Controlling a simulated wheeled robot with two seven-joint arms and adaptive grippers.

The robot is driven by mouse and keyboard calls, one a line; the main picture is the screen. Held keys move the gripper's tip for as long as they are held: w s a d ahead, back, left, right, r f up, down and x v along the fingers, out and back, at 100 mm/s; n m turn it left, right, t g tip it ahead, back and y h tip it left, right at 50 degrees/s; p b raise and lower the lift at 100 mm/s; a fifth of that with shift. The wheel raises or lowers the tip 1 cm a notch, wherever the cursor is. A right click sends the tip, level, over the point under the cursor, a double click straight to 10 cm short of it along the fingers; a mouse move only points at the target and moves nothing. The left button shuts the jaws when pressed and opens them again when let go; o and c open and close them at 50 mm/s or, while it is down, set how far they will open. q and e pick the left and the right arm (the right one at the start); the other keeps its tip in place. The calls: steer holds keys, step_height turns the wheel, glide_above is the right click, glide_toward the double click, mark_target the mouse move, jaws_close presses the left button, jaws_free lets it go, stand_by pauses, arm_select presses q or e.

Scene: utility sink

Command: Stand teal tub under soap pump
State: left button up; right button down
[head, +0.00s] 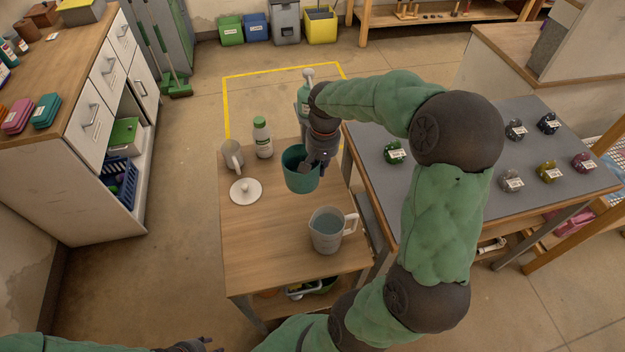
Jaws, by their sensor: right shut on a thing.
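The teal tub (297,180) is upright at the right side of the small wooden table. My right gripper (312,166) is shut on its right rim. Whether the tub's base touches the tabletop is hard to tell. The soap pump (308,77), a pale green bottle with a white pump head, stands behind the tub at the table's far right corner, partly hidden by my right arm. My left gripper (195,345) shows only in part at the bottom edge, far from the tub; its jaws are unclear.
On the wooden table (250,250) are a grey-white mug (232,156), a white bottle with a green cap (262,138), a round white lid (246,191) and a pitcher of liquid (327,232). The table's front left is clear. A grey-topped table (450,185) with several small labelled round objects stands right.

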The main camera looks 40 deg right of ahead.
steer(key=d+f+m+b, duration=0.1)
steer(key=d+f+m, duration=0.1)
steer(key=d+m, duration=0.15)
steer(key=m+b, duration=0.4)
steer(key=b, duration=0.1)
glide_above(328, 194)
step_height(328, 194, down, 11)
steer(key=shift+s+r, duration=0.1)
steer(key=shift+r, duration=0.1)
steer(key=c, duration=1.8)
jaws_free()
steer(key=shift+f, duration=0.15)
steer(key=o, duration=0.4)
